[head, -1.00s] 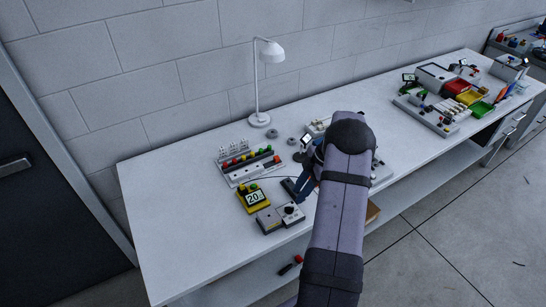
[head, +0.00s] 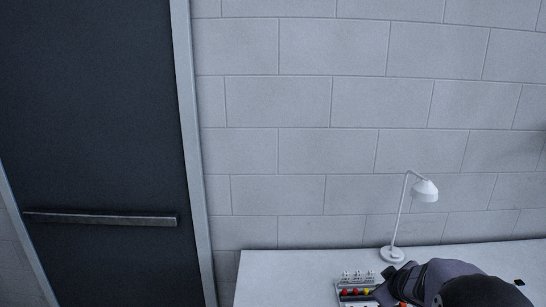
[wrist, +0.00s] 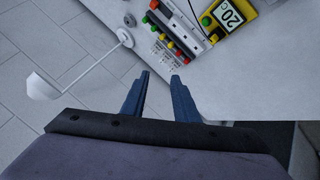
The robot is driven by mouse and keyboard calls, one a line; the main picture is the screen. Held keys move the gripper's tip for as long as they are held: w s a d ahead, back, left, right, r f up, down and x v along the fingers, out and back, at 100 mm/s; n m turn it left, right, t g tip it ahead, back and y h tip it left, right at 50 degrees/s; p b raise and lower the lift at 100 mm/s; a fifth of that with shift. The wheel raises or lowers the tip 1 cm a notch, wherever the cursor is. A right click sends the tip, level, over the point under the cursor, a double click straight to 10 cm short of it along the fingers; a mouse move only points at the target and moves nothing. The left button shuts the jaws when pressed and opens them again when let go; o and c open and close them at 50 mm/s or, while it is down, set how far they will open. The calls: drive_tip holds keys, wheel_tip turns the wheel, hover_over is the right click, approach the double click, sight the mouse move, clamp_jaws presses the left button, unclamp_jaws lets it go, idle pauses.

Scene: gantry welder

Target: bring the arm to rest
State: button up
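My gripper (wrist: 159,76) shows in the wrist view with its two blue fingers apart and nothing between them. It hangs above the white workbench (wrist: 235,85), clear of the things on it. The bench (head: 270,275) shows only as a strip at the bottom of the head view.
A white desk lamp (head: 393,252) stands at the back of the bench; it also shows in the wrist view (wrist: 42,86). A rack with coloured knobs (head: 352,291) is beside my arm. A yellow meter (wrist: 228,16) reads 20. A dark door (head: 95,130) is at left.

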drive_tip(key=s+a+f+m+g+y, duration=0.1)
drive_tip(key=s+a+f+m+g, duration=0.15)
drive_tip(key=s+a, duration=0.55)
drive_tip(key=s+a+f+m+g+b, duration=0.1)
drive_tip(key=s+a+f+m+g, duration=0.2)
drive_tip(key=s, duration=1)
drive_tip(key=s+a+f+m+g+y, duration=0.1)
drive_tip(key=s+a+g, duration=0.4)
drive_tip(key=s, duration=0.5)
wheel_tip(320, 180, down, 24)
drive_tip(key=a+t+b, duration=0.1)
drive_tip(key=b, duration=2.2)
drive_tip(key=shift+b, duration=0.35)
drive_tip(key=shift+s+r+n, duration=0.1)
drive_tip(key=shift+n, duration=0.15)
drive_tip(key=shift+c, duration=0.6)
